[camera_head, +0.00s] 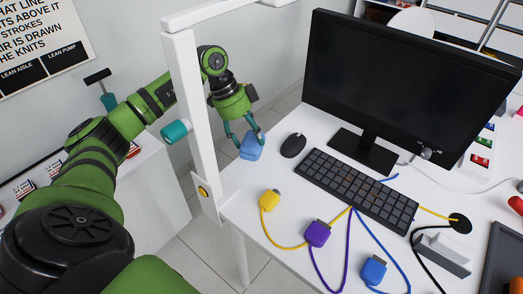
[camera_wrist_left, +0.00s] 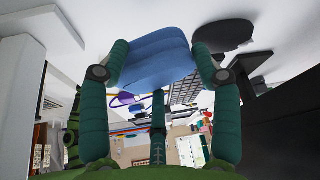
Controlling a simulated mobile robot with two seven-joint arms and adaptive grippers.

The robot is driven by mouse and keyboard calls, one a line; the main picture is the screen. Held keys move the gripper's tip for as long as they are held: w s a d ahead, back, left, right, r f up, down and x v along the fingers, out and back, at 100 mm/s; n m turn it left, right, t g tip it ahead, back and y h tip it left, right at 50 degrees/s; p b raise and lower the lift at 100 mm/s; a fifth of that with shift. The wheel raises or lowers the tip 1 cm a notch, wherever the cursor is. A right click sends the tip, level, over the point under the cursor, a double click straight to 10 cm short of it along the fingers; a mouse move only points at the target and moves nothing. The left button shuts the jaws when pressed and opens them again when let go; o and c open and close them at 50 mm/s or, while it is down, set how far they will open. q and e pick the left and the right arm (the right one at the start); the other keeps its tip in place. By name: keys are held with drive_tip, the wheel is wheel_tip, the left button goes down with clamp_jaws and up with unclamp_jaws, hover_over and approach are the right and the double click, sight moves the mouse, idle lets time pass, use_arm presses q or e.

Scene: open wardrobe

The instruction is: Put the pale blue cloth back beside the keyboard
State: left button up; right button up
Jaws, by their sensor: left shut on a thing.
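The pale blue cloth (camera_head: 252,149) is a small folded bundle at the desk's left side, behind the white post. My left gripper (camera_head: 247,138) points down and is shut on it. In the left wrist view the cloth (camera_wrist_left: 156,58) sits between the two green fingers, its folds showing. I cannot tell whether it touches the desk. The dark keyboard (camera_head: 357,186) lies on the white desk to the right of the cloth, in front of the monitor. The mouse (camera_head: 293,145) lies between them. My right gripper is not in view.
The white post (camera_head: 187,110) rises close to my left arm. A yellow plug (camera_head: 270,200), a purple plug (camera_head: 318,233) and a blue plug (camera_head: 373,270) with cables lie in front of the keyboard. A black monitor (camera_head: 400,85) stands behind. Bare desk shows left of the keyboard.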

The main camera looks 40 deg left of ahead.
sight(252, 139)
use_arm(q)
drive_tip(key=d, duration=0.1)
drive_tip(key=d+f, duration=0.1)
drive_tip(key=d, duration=0.1)
drive_tip(key=shift+w+d+f+p, duration=0.2)
drive_tip(key=shift+f+p, duration=0.15)
drive_tip(key=shift+f, duration=0.25)
wheel_tip(252, 139, down, 4)
drive_tip(key=shift+r+p, duration=0.15)
drive_tip(key=shift+p, duration=0.55)
drive_tip(key=shift+s, duration=0.15)
drive_tip(key=o, duration=1.5)
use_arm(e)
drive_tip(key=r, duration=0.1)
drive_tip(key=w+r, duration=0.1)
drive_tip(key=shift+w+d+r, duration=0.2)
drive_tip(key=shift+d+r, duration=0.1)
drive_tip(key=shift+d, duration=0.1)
use_arm(q)
drive_tip(key=b+v, duration=0.2)
drive_tip(key=v, duration=0.9)
drive_tip(key=shift+a+r+b, duration=0.2)
drive_tip(key=shift+r+b, duration=0.1)
drive_tip(key=shift+r, duration=0.2)
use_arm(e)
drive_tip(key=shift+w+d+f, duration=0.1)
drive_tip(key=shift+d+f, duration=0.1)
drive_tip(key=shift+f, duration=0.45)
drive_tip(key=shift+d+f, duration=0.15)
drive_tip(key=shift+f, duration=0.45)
